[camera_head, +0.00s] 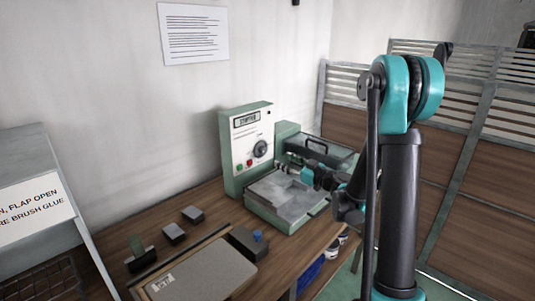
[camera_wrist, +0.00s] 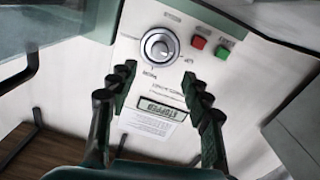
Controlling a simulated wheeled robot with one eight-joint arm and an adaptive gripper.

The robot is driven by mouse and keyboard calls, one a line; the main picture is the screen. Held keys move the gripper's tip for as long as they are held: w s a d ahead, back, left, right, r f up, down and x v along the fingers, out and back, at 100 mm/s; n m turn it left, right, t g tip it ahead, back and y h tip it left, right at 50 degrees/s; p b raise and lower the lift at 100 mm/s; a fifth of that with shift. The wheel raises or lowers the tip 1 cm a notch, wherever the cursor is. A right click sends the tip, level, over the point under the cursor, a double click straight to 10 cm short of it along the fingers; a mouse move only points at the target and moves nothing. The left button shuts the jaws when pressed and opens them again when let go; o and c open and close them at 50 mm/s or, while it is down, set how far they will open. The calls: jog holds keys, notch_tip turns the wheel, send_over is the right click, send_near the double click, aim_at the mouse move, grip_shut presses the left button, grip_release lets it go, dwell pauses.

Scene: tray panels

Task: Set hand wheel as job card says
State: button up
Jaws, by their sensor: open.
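A pale machine panel (camera_head: 238,160) stands at the back of the bench. It carries a round dial or wheel (camera_head: 260,148), the only wheel-like part I can make out. In the wrist view this wheel (camera_wrist: 159,47) has a silver centre and pale ring, just beyond my fingertips. My gripper (camera_wrist: 157,76) is open and empty, its two fingers apart in front of the panel, not visibly touching the wheel. In the head view my gripper (camera_head: 312,172) is over the machine's bed. A printed sheet (camera_head: 193,33) hangs on the wall; its text is too small to read.
A red button (camera_wrist: 198,43) and green button (camera_wrist: 222,53) sit beside the wheel. The display (camera_wrist: 160,110) appears to read STOPPED. A clear-lidded box (camera_head: 315,152) stands right of the panel. Small blocks (camera_head: 173,232) and a board (camera_head: 205,270) lie on the bench.

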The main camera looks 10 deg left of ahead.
aim_at(265, 151)
jog(key=x, duration=1)
jog(key=shift+w+a, duration=0.2)
jog(key=shift+c, duration=0.2)
grip_shut()
